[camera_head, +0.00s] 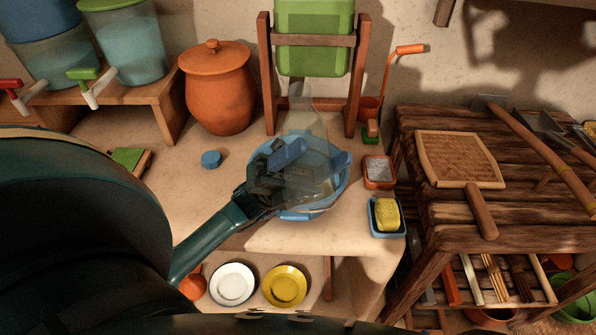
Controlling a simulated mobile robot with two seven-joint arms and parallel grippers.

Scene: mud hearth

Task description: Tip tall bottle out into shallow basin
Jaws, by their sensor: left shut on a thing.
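My left gripper (292,165) comes in from the lower left and is shut on the tall bottle (312,140), a clear see-through one. The bottle's narrow end points to the top of the picture and its wider body is partly hidden by the gripper. It shows over the shallow basin (309,214), a round blue one on the pale ledge. I cannot tell how far the bottle is tilted or whether it touches the basin. The gripper and bottle cover much of the basin's inside. My right gripper is not in view.
A blue cap (211,159) lies left of the basin. A lidded clay pot (219,90) and a wooden stand (264,75) with a green container (314,40) stand behind. A sponge (387,213) in a blue dish and a slatted table (455,205) are at right.

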